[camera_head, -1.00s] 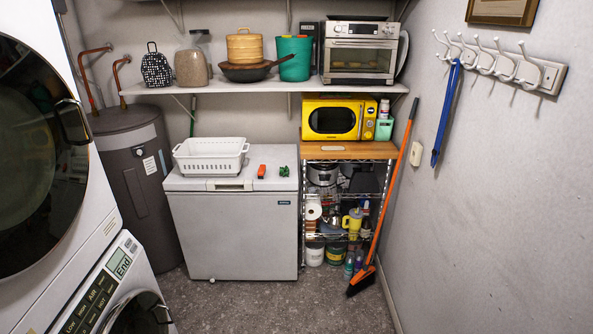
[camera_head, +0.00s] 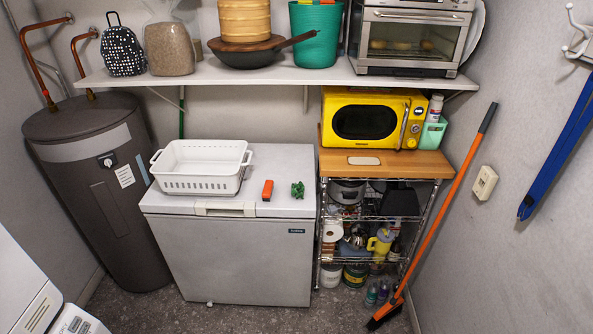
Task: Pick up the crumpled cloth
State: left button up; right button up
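A small dark green lumpy thing (camera_head: 297,190) lies on the right part of the grey chest freezer's lid (camera_head: 283,162). It may be the crumpled cloth, but it is too small to be sure. A small orange-red object (camera_head: 267,190) lies just left of it, apart from it. A white slotted basket (camera_head: 201,186) stands on the left part of the lid. Neither of my grippers shows in the head view.
A dark water heater (camera_head: 109,215) stands left of the freezer. A wire rack (camera_head: 374,217) with a yellow microwave (camera_head: 372,119) on its wooden top stands to the right. An orange broom (camera_head: 444,206) leans beside it. A loaded shelf (camera_head: 270,79) spans above. Floor in front shows bare.

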aim_at(298, 189)
jog(key=i, duration=1.6)
jog(key=z, duration=1.15)
